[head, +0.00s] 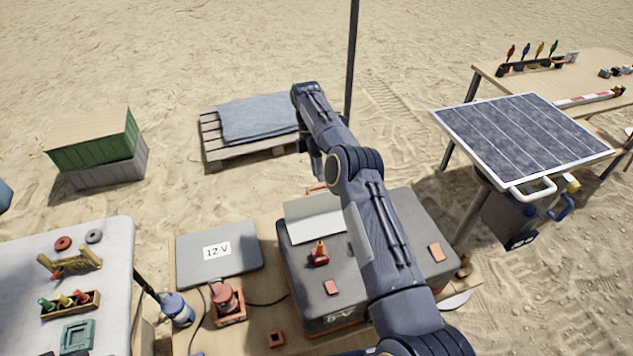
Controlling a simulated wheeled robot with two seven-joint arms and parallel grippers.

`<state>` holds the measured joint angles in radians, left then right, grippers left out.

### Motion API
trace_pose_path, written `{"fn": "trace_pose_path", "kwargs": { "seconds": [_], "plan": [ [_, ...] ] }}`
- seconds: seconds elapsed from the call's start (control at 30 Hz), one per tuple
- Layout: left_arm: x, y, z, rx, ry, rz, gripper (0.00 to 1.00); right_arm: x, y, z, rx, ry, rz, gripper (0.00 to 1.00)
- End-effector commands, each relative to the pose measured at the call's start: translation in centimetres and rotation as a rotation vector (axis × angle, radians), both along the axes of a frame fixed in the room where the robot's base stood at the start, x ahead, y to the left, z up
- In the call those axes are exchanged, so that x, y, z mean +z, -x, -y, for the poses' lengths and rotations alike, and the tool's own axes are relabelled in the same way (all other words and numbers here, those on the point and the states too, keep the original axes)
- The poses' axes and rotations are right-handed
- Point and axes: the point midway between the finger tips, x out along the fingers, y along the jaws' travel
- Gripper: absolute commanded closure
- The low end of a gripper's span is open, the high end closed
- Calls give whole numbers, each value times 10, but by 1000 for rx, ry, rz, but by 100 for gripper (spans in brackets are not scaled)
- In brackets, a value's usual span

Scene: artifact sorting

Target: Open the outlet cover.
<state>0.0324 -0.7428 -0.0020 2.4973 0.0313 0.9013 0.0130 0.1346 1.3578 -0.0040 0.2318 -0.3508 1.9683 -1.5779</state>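A large grey box (303,271) sits at bottom centre with a partly hidden label on its front. A pale flat plate (314,221), which looks like the outlet cover, rises tilted near the box's far left part. A small orange bar (317,188) shows at its top edge. A red plug-like piece (320,253) stands in front of the plate. My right arm reaches over the box, and my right gripper (316,168) hangs just above and behind the plate's top edge. The arm partly hides it, so its fingers and any contact are unclear. My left gripper is not in view.
A grey "12 V" panel (217,251) lies left of the box, with a red device (223,299) and blue canister (177,309) before it. A white table (108,260) is at left. A solar panel (520,132) is at right. A dark pole (351,60) rises behind my arm.

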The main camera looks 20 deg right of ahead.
Motion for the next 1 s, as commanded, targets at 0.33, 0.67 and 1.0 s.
{"fn": "trace_pose_path", "kwargs": {
  "seconds": [0.33, 0.67, 1.0],
  "plan": [
    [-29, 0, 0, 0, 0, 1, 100, 32, 28, -13, 2, -1, 3, 67],
    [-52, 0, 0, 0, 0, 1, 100, 68, 79, -38, 3, -1, 3, 67],
    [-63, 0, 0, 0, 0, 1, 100, 88, 118, -58, 1, 0, 2, 67]
  ]
}}
